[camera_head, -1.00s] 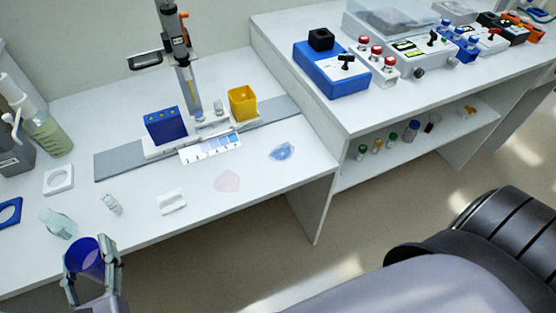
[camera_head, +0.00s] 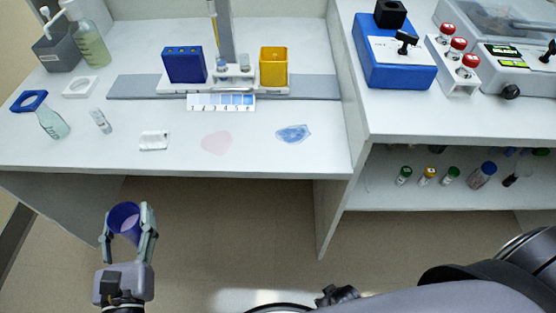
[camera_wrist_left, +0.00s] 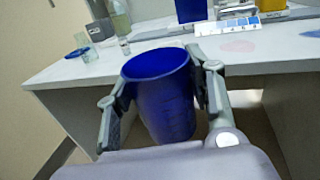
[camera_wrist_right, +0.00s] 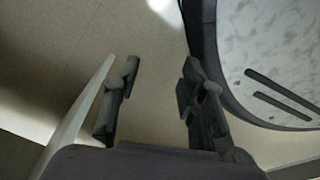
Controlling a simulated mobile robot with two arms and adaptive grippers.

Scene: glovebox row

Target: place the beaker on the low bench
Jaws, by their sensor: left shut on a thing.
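The beaker (camera_head: 124,220) is a dark blue cup, shown larger in the left wrist view (camera_wrist_left: 165,98). My left gripper (camera_head: 130,232) is shut on it, one finger on each side, with its mouth up and slightly tilted. It is held over the floor in front of the low bench (camera_head: 260,160), apart from its front edge. The low bench is the white one at left, lower than the bench beside it. My right gripper (camera_wrist_right: 155,88) is open and empty, over the floor beside my own base in the right wrist view.
A glass flask (camera_head: 54,123), a small vial (camera_head: 100,121), a white block (camera_head: 154,140), a pink patch (camera_head: 217,143) and a blue patch (camera_head: 293,133) lie along the bench front. Clear gaps lie between them. A taller bench (camera_head: 440,115) with a shelf stands at right.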

